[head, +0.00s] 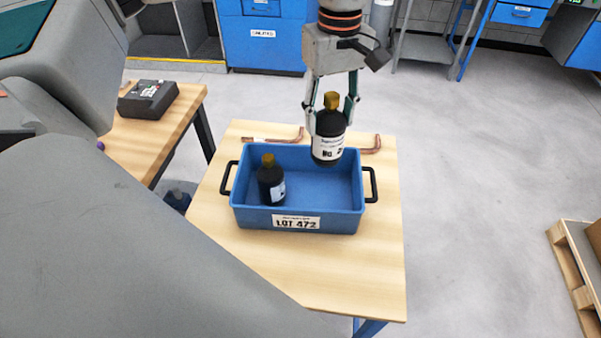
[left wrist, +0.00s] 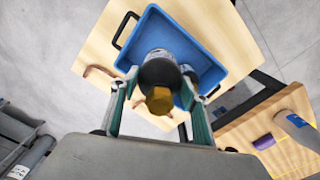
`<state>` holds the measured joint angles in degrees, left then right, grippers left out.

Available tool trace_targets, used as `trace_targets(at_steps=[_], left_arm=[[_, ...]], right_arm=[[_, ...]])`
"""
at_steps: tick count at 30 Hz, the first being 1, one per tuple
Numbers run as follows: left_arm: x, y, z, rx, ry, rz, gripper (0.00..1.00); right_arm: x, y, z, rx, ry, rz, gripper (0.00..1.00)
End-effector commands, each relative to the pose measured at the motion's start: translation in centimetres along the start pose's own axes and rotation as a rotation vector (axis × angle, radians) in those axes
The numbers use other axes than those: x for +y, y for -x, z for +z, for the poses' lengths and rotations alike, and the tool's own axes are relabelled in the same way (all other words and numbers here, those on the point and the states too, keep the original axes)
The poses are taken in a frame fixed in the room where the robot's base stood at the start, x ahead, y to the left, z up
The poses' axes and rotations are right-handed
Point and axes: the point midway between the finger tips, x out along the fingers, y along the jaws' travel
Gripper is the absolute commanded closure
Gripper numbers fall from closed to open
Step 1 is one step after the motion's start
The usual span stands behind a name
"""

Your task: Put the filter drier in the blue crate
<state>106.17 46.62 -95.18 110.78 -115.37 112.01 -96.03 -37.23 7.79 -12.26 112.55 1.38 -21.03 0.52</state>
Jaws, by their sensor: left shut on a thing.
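One filter drier, a black cylinder with a white label and a brass-coloured top (head: 329,148), hangs upright in my left gripper (head: 331,108). The two fingers are shut on its upper part. It is above the right back part of the blue crate (head: 298,222), overlapping the back rim in the head view. In the left wrist view the held drier (left wrist: 160,75) sits between the fingers, with the crate (left wrist: 207,30) behind it. A second similar drier (head: 271,184) stands inside the crate at the left. My right gripper is not in view.
The crate, labelled LOT 472, stands on a wooden table (head: 360,270) and has black handles at both sides. Bent copper tubes (head: 283,139) lie behind it. A dark device (head: 148,98) is on another table at left. The crate's middle and right floor is clear.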

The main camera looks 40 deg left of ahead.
Motion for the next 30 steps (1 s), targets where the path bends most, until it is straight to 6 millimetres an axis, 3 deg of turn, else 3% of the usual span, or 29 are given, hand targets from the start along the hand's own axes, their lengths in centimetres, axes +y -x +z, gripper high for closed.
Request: trace_targets(at_steps=[6, 11, 24, 30], left_arm=[[1.4, 1.8, -0.9, 0.0, 0.283, 0.007, 1.0], [1.6, 1.0, -1.1, -0.002, 0.346, 0.006, 1.0], [1.6, -8.9, -1.0, -0.002, 0.346, 0.002, 1.0], [1.7, -12.5, -1.0, -0.002, 0.346, 0.005, 1.0]], right_arm=[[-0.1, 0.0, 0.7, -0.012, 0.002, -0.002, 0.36], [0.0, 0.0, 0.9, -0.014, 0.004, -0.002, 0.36], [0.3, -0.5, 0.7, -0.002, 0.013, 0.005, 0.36], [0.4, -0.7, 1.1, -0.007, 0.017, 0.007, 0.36]])
